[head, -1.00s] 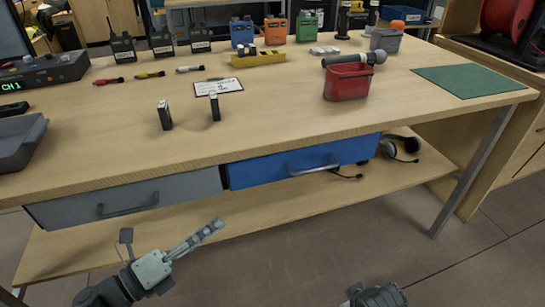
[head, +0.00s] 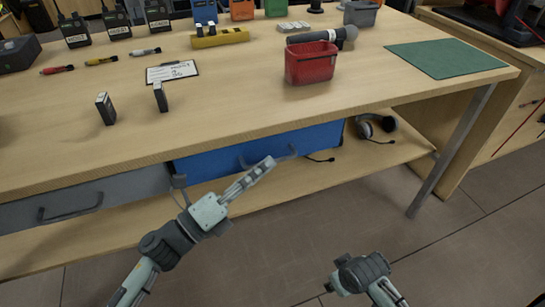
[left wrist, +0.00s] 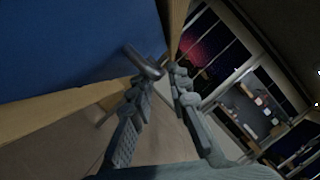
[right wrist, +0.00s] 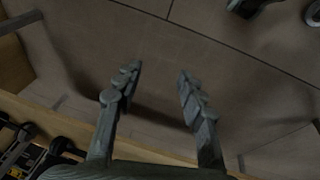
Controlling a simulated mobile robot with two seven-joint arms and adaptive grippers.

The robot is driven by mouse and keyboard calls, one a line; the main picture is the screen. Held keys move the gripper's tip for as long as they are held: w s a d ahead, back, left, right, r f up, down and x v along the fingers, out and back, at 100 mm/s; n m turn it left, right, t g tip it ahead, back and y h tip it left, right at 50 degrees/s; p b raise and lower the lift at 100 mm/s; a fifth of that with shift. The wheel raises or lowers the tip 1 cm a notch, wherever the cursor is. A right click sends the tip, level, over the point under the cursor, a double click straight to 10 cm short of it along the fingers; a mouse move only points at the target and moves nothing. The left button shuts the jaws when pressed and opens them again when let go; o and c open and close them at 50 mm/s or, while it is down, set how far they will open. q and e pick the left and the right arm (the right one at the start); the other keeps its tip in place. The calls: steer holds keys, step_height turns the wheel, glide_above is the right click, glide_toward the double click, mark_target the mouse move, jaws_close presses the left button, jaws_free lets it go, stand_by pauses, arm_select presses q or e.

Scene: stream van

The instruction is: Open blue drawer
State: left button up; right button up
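The blue drawer (head: 315,140) sits under the front edge of the workbench, and its front looks flush. Its handle (head: 293,151) is partly covered by my left gripper (head: 267,163) in the head view. In the left wrist view the blue front fills the upper left, and the dark handle (left wrist: 143,62) lies just ahead of my left fingertips (left wrist: 160,78). The left fingers are apart; I cannot tell whether they touch the handle. My right gripper (right wrist: 158,75) is open and empty over the floor, low in front of the bench.
A grey drawer (head: 100,195) sits left of the blue one. A lower shelf (head: 400,153) holds a headset (head: 375,125). A metal table leg (head: 450,150) stands at the right. A red bin (head: 311,66) and two small upright items are on the tabletop. The floor in front is free.

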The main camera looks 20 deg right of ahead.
arm_select(q)
steer(key=shift+x, duration=1.5)
jaws_close()
